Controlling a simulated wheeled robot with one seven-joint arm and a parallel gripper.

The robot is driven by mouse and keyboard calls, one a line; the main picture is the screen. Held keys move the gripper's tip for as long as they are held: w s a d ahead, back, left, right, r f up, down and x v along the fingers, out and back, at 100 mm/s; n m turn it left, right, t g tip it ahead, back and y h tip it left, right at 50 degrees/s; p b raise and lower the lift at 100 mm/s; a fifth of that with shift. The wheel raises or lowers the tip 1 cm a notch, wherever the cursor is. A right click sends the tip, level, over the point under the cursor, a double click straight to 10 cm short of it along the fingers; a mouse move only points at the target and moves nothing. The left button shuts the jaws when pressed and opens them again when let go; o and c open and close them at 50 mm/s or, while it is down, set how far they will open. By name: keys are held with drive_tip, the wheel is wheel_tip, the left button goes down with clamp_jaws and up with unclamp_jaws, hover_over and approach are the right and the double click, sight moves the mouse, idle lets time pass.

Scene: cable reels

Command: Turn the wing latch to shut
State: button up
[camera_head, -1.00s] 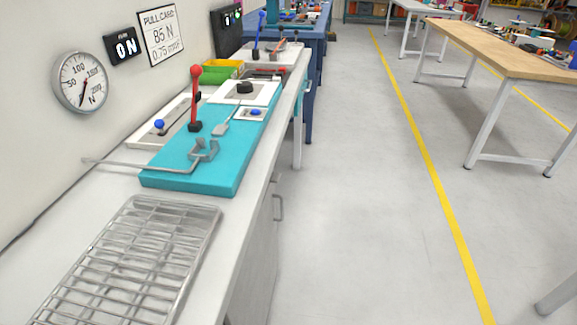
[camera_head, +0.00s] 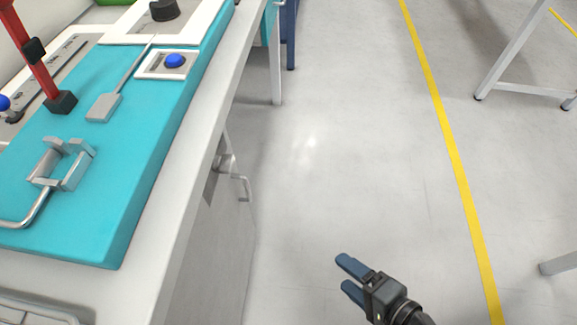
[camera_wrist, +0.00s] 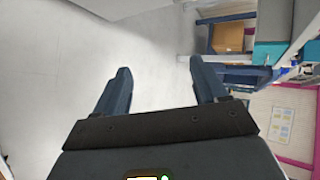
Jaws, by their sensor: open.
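My gripper (camera_head: 347,275) is at the lower middle of the head view, over the grey floor and right of the bench. Its two blue fingers are apart with nothing between them, as the wrist view (camera_wrist: 161,72) also shows. On the bench's front side, a small grey metal fitting (camera_head: 225,160) sticks out near the top, above a bar handle (camera_head: 243,187). The fitting may be the wing latch, but its shape and turn are too small to tell. My gripper is well apart from it.
The floor (camera_head: 330,150) right of the bench is clear, with a yellow line (camera_head: 455,160).

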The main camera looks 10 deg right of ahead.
drive_tip(key=w+a+f+m+y+b, duration=0.25)
drive_tip(key=w+a+y, duration=0.2)
drive_tip(key=w, duration=0.25)
drive_tip(key=m+g+y+b, duration=0.3)
drive_tip(key=m+y+b, duration=0.25)
drive_tip(key=y, duration=0.65)
approach(224, 163)
drive_tip(key=b+x, duration=0.1)
drive_tip(key=x, duration=0.7)
drive_tip(key=shift+f+h, duration=0.2)
drive_tip(key=shift+h, duration=0.15)
drive_tip(key=shift+w, duration=0.15)
drive_tip(key=shift+d, duration=0.1)
drive_tip(key=c, duration=1.1)
drive_tip(key=shift+o, duration=0.2)
